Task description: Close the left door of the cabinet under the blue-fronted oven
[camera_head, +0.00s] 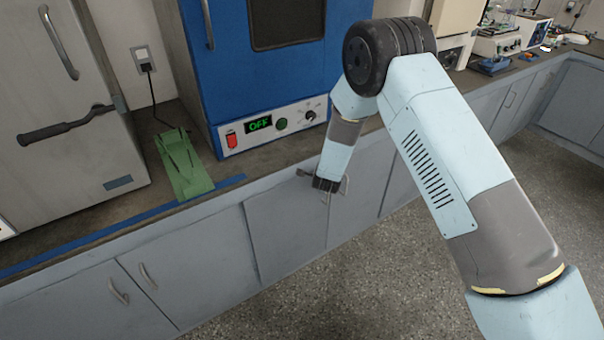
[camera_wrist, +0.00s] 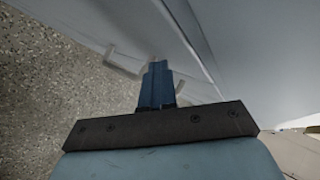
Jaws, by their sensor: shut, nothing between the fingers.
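The blue-fronted oven (camera_head: 275,75) stands on the counter in the head view. Below it is the cabinet's left door (camera_head: 285,228), which looks almost flush with the front; I cannot tell whether a small gap remains. The right door (camera_head: 366,185) is beside it, partly behind my arm. My gripper (camera_head: 328,188) is at the upper right part of the left door, near the handles. In the wrist view my gripper's fingers (camera_wrist: 156,82) are together and empty, close to the door faces. A handle (camera_wrist: 122,63) shows left of the fingertips. Contact with the door is unclear.
A green object (camera_head: 183,170) lies on the counter left of the oven. A grey appliance (camera_head: 60,110) stands at the far left. More closed cabinet doors (camera_head: 120,300) are at lower left. Open speckled floor (camera_head: 385,285) lies before the cabinets.

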